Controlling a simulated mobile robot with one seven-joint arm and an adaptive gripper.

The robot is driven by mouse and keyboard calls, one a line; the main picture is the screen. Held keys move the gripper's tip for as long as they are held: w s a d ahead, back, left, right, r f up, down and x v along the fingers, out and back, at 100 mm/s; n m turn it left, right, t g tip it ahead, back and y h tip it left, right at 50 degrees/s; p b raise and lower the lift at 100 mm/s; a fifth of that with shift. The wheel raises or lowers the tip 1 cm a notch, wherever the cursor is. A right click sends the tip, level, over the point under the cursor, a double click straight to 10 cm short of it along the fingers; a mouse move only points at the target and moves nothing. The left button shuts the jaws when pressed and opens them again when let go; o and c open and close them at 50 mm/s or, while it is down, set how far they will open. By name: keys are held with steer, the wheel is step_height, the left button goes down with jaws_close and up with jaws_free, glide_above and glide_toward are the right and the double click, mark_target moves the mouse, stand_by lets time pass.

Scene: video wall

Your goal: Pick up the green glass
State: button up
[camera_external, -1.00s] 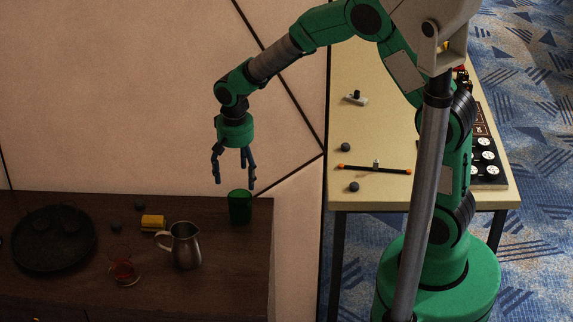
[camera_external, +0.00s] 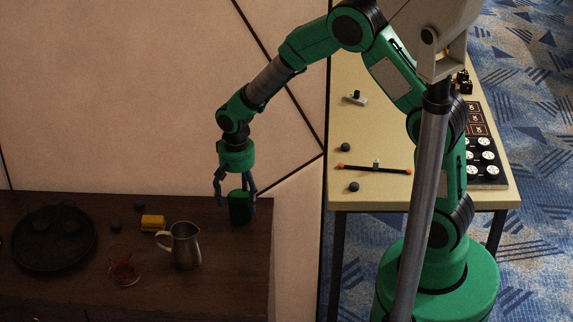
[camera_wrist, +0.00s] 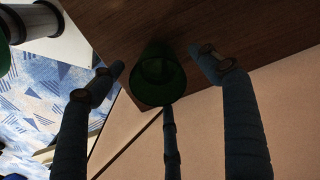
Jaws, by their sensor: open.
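The green glass (camera_external: 240,207) stands upright on the dark wooden cabinet (camera_external: 222,262), near its right back corner. My gripper (camera_external: 236,203) is open, with its fingers pointing down around the glass and their tips at about the height of its upper part. In the wrist view the glass (camera_wrist: 159,80) shows its open rim between the spread fingers of my gripper (camera_wrist: 160,70). One finger lies to its left, one to its right, and a third shows below it. I cannot tell whether any finger touches the glass.
A round dark tray (camera_external: 52,262) lies at the far left. A pale table (camera_external: 380,135) stands at the right.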

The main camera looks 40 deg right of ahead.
steer(key=shift+f, duration=0.2)
steer(key=shift+s+f+b, duration=0.1)
steer(key=shift+f+b, duration=0.6)
steer(key=shift+f, duration=1.8)
steer(key=c, duration=1.5)
steer(key=shift+r, duration=0.35)
steer(key=shift+c, duration=0.2)
steer(key=shift+r+p, duration=0.5)
steer(key=shift+r, duration=0.85)
steer(key=shift+s+d+r, duration=0.1)
steer(key=shift+s+r, duration=0.05)
steer(key=shift+r, duration=0.05)
steer(key=s+d+p, duration=0.1)
steer(key=s+d, duration=0.1)
steer(key=s, duration=0.5)
steer(key=s+d+r+p, duration=0.1)
steer(key=s, duration=0.7)
steer(key=shift+d+r, duration=0.15)
steer(key=shift+d, duration=0.2)
